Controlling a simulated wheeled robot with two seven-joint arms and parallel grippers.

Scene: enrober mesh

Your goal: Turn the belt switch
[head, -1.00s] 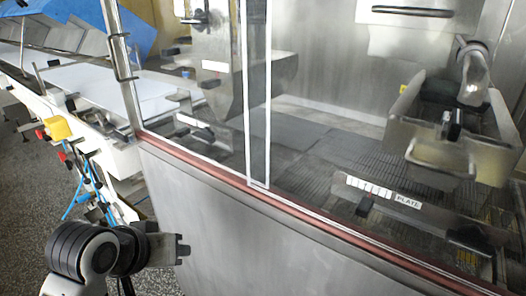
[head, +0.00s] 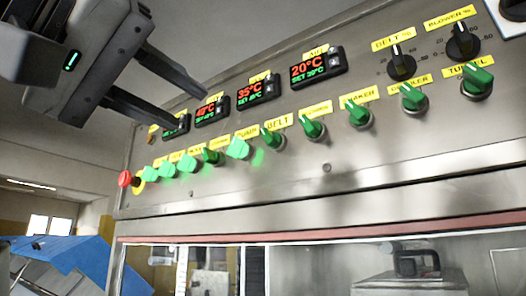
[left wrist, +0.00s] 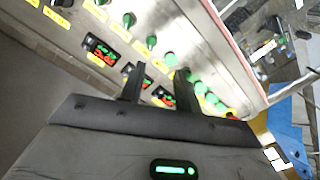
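The belt switch (head: 270,137) is a green knob under the yellow BELT label (head: 278,122), in the row of green knobs on the steel panel. It looks unlit, unlike the brightly lit knob (head: 238,149) just left of it. My left gripper (head: 192,108) comes in from the upper left in the head view. Its two fingers are apart with nothing between them, up and left of the belt switch and not touching it. In the left wrist view the open fingers (left wrist: 160,72) show before the panel, among displays and knobs. My right gripper is not in view.
Several temperature displays (head: 258,90) sit above the knobs. A red stop button (head: 125,179) is at the panel's left end. Black BELT % (head: 401,65) and BLOWER % (head: 463,42) dials are at upper right. Other green knobs (head: 311,127) stand close on both sides.

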